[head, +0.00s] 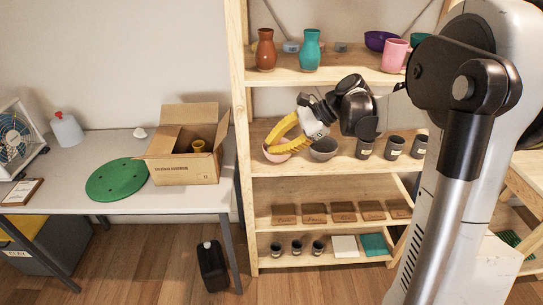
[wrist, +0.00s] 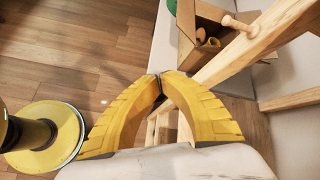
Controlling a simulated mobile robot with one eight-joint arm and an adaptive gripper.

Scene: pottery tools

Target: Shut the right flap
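The cardboard box (head: 186,171) stands open on the grey table, left of the shelf. Its right flap (head: 223,129) stands raised along the right side. The left flap (head: 159,142) leans outward, and the back flap (head: 190,113) stands up. A yellow object (head: 198,146) shows inside the box opening. My gripper (head: 267,148), with yellow fingers, is in front of the shelf, to the right of the box and apart from it. In the wrist view my gripper (wrist: 160,74) has its fingertips together with nothing between them. The box (wrist: 186,38) shows there at the top, partly cut off.
The wooden shelf post (head: 239,130) stands between my gripper and the box. A green disc (head: 116,180) lies left of the box.

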